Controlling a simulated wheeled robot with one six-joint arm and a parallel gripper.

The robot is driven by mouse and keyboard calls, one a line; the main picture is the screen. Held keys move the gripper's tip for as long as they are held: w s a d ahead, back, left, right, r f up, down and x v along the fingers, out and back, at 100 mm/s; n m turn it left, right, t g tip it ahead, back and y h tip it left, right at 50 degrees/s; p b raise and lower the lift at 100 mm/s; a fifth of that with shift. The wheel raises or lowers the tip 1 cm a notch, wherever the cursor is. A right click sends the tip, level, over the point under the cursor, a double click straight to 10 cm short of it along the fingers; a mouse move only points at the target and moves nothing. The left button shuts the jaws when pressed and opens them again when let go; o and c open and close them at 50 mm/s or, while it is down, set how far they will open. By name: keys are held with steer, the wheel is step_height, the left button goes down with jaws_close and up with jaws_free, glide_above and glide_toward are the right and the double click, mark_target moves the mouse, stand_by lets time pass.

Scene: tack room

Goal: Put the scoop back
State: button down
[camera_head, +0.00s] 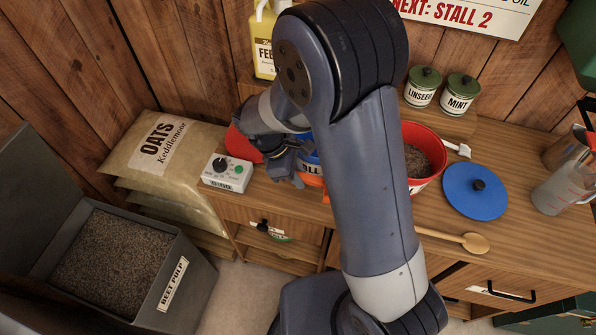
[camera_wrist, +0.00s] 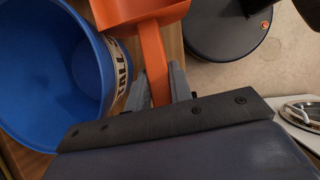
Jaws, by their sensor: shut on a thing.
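An orange scoop (camera_wrist: 146,14) shows in the wrist view, its handle running down between the fingers of my gripper (camera_wrist: 158,88). My gripper is shut on that handle. In the head view my gripper (camera_head: 287,168) is over the left part of the wooden counter, and a bit of orange (camera_head: 312,181) shows beside it. A blue bucket (camera_wrist: 100,55) with a partly readable "ALL" label is just left of the scoop in the wrist view. It looks empty. In the head view my arm hides most of this bucket. The scoop's full bowl is cut off by the wrist view's top edge.
A grey open bin labelled BEET PULP (camera_head: 182,280) stands at left, below an OATS sack (camera_head: 160,145).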

steer(key=shift+f+b, duration=2.55)
steer(key=shift+f, duration=1.2)
steer(key=c, duration=1.2)
jaws_free()
steer(key=shift+r, duration=0.15)
steer(key=v, duration=1)
steer(key=shift+a+r+b, duration=0.2)
steer(key=shift+r+b, duration=0.05)
steer(key=shift+b, duration=0.15)
